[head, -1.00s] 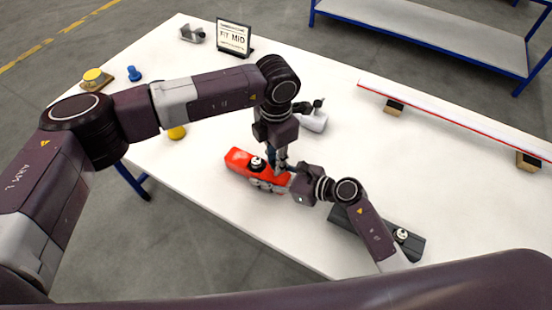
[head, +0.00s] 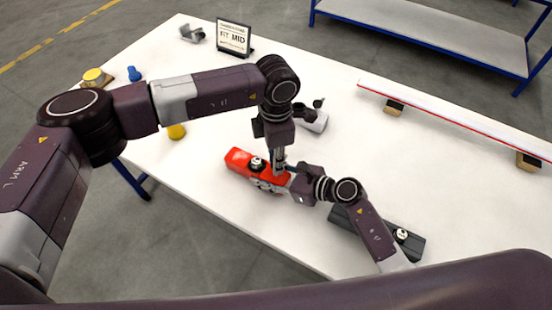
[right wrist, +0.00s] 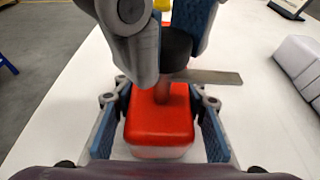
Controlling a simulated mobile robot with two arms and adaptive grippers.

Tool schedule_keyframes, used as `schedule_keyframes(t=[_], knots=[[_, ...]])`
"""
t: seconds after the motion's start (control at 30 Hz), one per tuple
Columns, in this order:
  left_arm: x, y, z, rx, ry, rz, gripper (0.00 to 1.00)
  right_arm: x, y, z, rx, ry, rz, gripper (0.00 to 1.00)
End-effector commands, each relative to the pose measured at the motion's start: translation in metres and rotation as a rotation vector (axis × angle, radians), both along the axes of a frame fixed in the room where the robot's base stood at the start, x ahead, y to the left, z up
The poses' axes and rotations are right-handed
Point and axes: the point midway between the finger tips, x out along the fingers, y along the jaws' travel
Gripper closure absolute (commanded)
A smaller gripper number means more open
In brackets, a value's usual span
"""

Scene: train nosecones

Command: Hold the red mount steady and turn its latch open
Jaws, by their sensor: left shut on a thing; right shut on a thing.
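The red mount (head: 238,158) lies on the white table in front of me. It also shows in the right wrist view (right wrist: 160,122), its end between the blue pads of my right gripper (right wrist: 165,135), which is shut on it. My left gripper (right wrist: 172,62) comes down from above and is shut on the dark knob of the latch (right wrist: 177,45), above the mount's red top. A flat grey metal bar (right wrist: 215,77) sticks out to the right below the knob. In the head view the two grippers (head: 279,168) (head: 290,172) meet at the mount's right end and hide the latch.
A dark grey mount (head: 412,246) lies right of my right arm. A white-grey part (head: 313,121) stands behind my left gripper. A sign (head: 233,38), a blue piece (head: 134,74) and yellow pieces (head: 176,131) are farther off. A long red-edged rail (head: 460,122) lies at right.

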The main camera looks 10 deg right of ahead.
Motion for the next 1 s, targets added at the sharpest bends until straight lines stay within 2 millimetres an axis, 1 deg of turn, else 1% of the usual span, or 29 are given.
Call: schedule_keyframes(t=[0.07, 0.1, 0.27, 0.53, 0.63, 0.77, 1.0], knots=[[0.001, 0.0, 0.001, 0.0, -0.003, -0.001, 1.0, -0.001, -0.001, -0.001, -0.002, 0.002, 0.001, 0.9], [0.001, 0.0, 0.001, 0.0, -0.003, -0.001, 0.78, -0.001, -0.001, -0.001, -0.002, 0.002, 0.001, 0.9], [0.001, 0.0, 0.001, 0.0, -0.002, 0.0, 0.62, -0.001, -0.001, -0.002, -0.003, 0.003, 0.001, 0.9], [0.0, 0.0, 0.001, 0.0, -0.001, 0.001, 0.62, -0.001, 0.0, -0.001, -0.002, 0.002, 0.001, 0.9], [0.001, 0.0, 0.008, -0.001, -0.002, 0.0, 0.62, -0.001, 0.0, -0.001, -0.002, 0.002, 0.001, 0.9], [0.001, 0.0, 0.028, 0.0, -0.005, 0.0, 0.62, -0.001, 0.0, -0.001, -0.002, 0.002, 0.001, 0.9], [0.002, 0.0, 0.08, -0.001, -0.005, 0.0, 0.62, -0.001, 0.0, -0.002, -0.002, 0.002, 0.001, 0.9]])
